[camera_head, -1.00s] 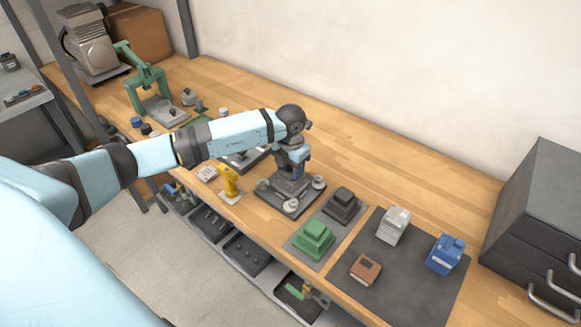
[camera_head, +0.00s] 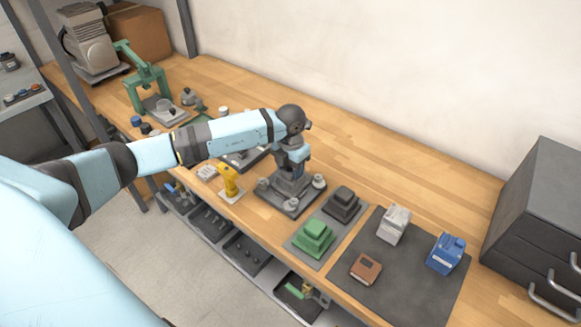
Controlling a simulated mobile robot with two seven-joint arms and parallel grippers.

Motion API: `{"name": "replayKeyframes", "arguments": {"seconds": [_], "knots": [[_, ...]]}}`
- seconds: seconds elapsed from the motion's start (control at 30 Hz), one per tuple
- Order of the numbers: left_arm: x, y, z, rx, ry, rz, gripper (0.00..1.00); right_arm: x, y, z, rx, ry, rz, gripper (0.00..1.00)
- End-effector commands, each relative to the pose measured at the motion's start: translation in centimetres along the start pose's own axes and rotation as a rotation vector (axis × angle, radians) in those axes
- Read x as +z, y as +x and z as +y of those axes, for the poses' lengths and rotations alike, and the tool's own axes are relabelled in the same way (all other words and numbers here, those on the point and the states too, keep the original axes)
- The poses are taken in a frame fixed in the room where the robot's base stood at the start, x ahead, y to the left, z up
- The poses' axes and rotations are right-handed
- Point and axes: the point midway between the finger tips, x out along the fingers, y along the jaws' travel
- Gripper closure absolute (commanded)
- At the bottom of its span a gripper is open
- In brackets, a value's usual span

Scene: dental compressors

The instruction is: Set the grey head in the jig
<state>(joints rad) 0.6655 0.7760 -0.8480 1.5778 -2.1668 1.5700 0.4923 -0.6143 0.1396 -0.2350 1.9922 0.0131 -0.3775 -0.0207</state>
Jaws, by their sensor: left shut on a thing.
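My left gripper (camera_head: 291,168) points down over the jig and is shut on the grey head (camera_head: 290,185), a stepped grey block. The jig (camera_head: 291,207) is a dark square plate with light round knobs at its corners, near the middle of the bench. The head is low over the middle of the plate, between the knobs. The gripper hides part of the head, and I cannot tell whether it is fully seated. My right gripper is not in view.
A darker stepped block (camera_head: 342,203) and a green stepped block (camera_head: 315,236) stand on a grey mat right of the jig. A yellow tool (camera_head: 229,179) stands left of it. A dark mat (camera_head: 400,285) holds small boxes and a blue container (camera_head: 445,253).

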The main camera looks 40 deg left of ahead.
Motion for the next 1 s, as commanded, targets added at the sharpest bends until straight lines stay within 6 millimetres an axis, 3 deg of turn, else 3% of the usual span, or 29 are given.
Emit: {"name": "replayKeyframes", "arguments": {"seconds": [0.47,0.5,0.6,0.8,0.9,1.0], "knots": [[0.05,-0.02,0.00,0.000,0.000,-0.002,1.00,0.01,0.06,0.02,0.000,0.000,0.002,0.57],[0.05,-0.02,0.00,0.000,0.000,-0.002,0.49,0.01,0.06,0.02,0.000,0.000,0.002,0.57],[0.04,0.00,-0.01,0.000,0.000,-0.002,0.26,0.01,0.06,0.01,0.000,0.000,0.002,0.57],[0.01,0.07,-0.01,0.000,0.000,-0.001,0.24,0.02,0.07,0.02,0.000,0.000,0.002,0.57],[-0.05,0.20,-0.02,0.000,0.000,0.001,0.03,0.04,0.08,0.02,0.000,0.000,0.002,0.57],[-0.04,0.17,-0.02,0.000,0.000,0.001,0.02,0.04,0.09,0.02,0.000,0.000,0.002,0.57]]}}
